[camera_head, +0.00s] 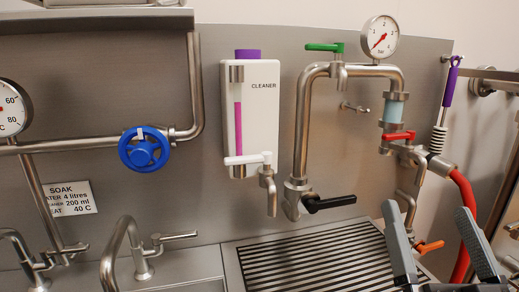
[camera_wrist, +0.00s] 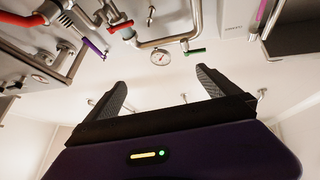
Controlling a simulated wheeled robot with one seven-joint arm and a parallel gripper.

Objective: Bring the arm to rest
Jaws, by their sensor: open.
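My gripper (camera_head: 436,247) is at the lower right of the head view, in front of the right end of the slatted drain grate. Its two grey fingers stand well apart with nothing between them. In the wrist view my gripper (camera_wrist: 160,90) is also open and empty, and the picture is upside down, with the wall fittings along its top. The rest of my arm is mostly outside the head view.
Behind my gripper are a red hose (camera_head: 466,220), an orange-handled valve (camera_head: 430,246) and a red-handled valve (camera_head: 398,136). A cleaner dispenser (camera_head: 262,110), a blue handwheel (camera_head: 144,149) and a pressure gauge (camera_head: 380,37) are on the wall. The drain grate (camera_head: 315,262) is bare.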

